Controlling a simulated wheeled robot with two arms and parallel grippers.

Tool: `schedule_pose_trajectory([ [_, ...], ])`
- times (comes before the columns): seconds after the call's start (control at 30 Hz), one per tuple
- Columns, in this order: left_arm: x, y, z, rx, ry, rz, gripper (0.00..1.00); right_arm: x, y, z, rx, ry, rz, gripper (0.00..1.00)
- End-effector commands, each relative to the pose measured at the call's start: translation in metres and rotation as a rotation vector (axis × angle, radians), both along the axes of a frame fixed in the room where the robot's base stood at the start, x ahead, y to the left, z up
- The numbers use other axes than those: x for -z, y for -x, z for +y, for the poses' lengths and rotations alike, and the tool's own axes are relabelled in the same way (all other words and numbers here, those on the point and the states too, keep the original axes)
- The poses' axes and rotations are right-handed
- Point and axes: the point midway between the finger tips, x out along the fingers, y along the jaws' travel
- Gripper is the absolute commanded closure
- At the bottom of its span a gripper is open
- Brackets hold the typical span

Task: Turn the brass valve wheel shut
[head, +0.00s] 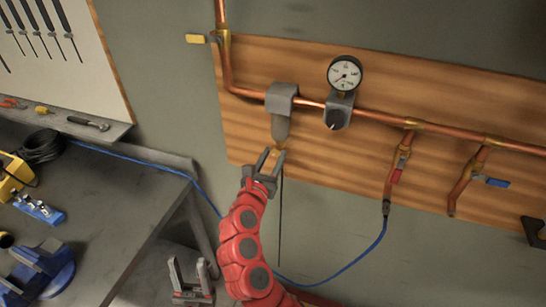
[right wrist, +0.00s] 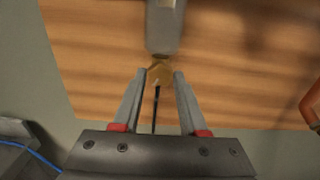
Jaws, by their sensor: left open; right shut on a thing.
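A small brass valve wheel (right wrist: 160,73) sits under the grey filter body (head: 281,115) on the copper pipe. In the head view only a bit of brass shows by the fingertips. My right gripper (head: 270,155), on the red arm, reaches up from below with one finger on each side of the wheel. In the right wrist view its fingers (right wrist: 161,80) are shut on the wheel's sides. A thin dark line (right wrist: 156,110) hangs straight down below the wheel. My left gripper (head: 188,266) is open and empty, low in the head view beside the workbench.
A pressure gauge (head: 345,73) and black-knobbed regulator (head: 338,113) are right of the filter. Red-handled (head: 397,175) and blue-handled (head: 497,183) valves are further right. A blue hose (head: 358,257) loops below. The workbench (head: 110,210) at left holds tools.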

Motion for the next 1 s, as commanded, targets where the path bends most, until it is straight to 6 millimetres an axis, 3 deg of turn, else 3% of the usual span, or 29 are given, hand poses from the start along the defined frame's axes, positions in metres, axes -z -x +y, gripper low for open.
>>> schedule_pose_trajectory([
  [0.47,0.009,0.0,0.0,0.0,0.0,0.0,0.5,0.002,0.0,0.0,0.001,-0.125,-0.04,1.0],
  [1.0,0.048,0.0,0.0,0.0,0.0,0.0,0.5,0.003,0.0,0.001,0.0,-0.593,-0.196,1.0],
])
